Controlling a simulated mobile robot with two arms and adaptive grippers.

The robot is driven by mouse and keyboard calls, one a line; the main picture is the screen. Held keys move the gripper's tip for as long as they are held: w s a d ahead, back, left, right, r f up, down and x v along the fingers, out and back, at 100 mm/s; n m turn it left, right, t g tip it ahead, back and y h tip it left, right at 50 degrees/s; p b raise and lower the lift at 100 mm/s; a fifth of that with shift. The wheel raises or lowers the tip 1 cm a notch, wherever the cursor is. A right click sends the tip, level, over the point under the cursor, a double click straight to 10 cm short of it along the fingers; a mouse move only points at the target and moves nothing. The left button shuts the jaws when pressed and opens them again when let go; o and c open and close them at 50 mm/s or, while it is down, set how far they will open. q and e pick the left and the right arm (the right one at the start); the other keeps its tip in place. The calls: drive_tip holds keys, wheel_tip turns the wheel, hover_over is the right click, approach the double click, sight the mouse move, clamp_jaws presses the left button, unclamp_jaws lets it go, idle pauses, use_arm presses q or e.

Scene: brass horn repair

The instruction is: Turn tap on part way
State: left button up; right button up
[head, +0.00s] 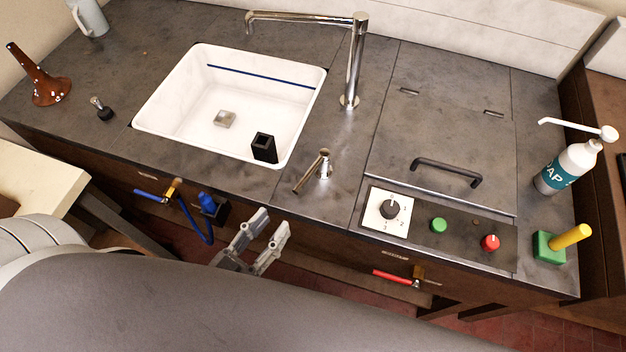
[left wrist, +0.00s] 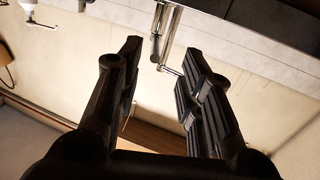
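A tall chrome spout (head: 354,65) stands behind the white sink (head: 312,100) and reaches left over it. A short chrome post with a lever (head: 312,172) stands on the dark counter at the sink's front right; the lever slants down toward the front left. My left gripper (head: 272,221) is open and empty, in front of the counter's edge and to the lower left of this lever, not touching it. In the left wrist view its fingers (left wrist: 158,50) are apart, with chrome tubing (left wrist: 158,28) beyond them. My right gripper is not in view.
Below the counter front are a blue-handled valve (head: 150,195) with a blue hose and a red-handled valve (head: 395,278). A panel with a dial (head: 390,208) and buttons lies right of the lever. A soap bottle (head: 568,168) stands far right.

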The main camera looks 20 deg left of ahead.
sight(302, 182)
use_arm(q)
drive_tip(key=p+x, duration=0.1)
drive_tip(key=x, duration=0.2)
drive_tip(key=r+p+x, duration=0.1)
drive_tip(key=x, duration=0.2)
drive_tip(key=r+x, duration=0.1)
drive_tip(key=x, duration=0.2)
drive_tip(key=shift+w+d+r+p, duration=0.1)
drive_tip(key=shift+w+d+p, duration=0.05)
drive_tip(key=shift+w+p, duration=0.25)
drive_tip(key=shift+w+d, duration=0.2)
drive_tip(key=shift+w, duration=0.35)
drive_tip(key=shift+c, duration=0.3)
clamp_jaws()
